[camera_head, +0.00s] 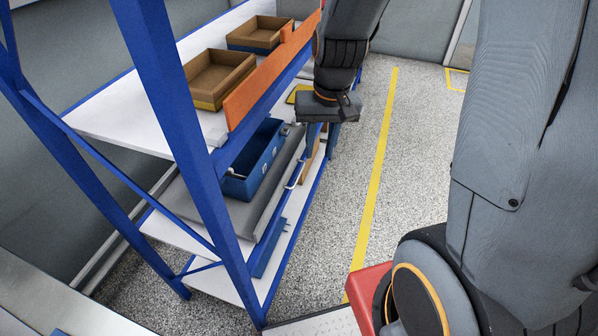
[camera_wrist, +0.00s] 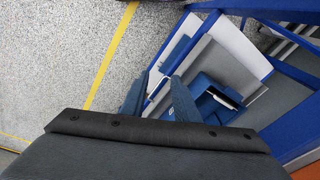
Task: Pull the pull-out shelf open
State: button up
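The pull-out shelf (camera_head: 228,212) is a grey board at the middle level of the blue rack, with a blue bin on it. Its front edge faces the aisle and carries a pale bar handle (camera_head: 296,178). The shelf looks pushed in, roughly flush with the rack's front. My gripper (camera_head: 322,147) points down in front of the rack, beyond the handle in the head view. Its two blue fingers are apart with nothing between them. In the wrist view my gripper (camera_wrist: 157,95) is also open, and the grey shelf (camera_wrist: 228,62) shows right of the fingers. I cannot tell any contact with the handle.
The blue bin (camera_head: 254,160) holds small items. Two brown boxes (camera_head: 218,78) stand on the top shelf behind an orange front strip (camera_head: 272,72). A blue rack post (camera_head: 190,130) stands at the near side. The speckled aisle floor with its yellow line (camera_head: 376,165) is clear.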

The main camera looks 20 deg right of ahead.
jog(key=w+f+m+b, duration=0.1)
jog(key=w+f+m, duration=0.2)
jog(key=w+f, duration=0.65)
jog(key=m+y+b, duration=0.1)
jog(key=m, duration=0.1)
send_near(298, 177)
jog(key=shift+w+a+f+p, duration=0.15)
jog(key=shift+f+p, duration=0.05)
jog(key=shift+f, duration=1)
jog(key=shift+w+a+f+p, duration=0.15)
jog(key=shift+a+f+p, duration=0.05)
jog(key=shift+f, duration=1)
jog(key=shift+w+a+f+p, duration=0.1)
jog(key=shift+a+f+p, duration=0.1)
jog(key=shift+f, duration=1)
grip_shut()
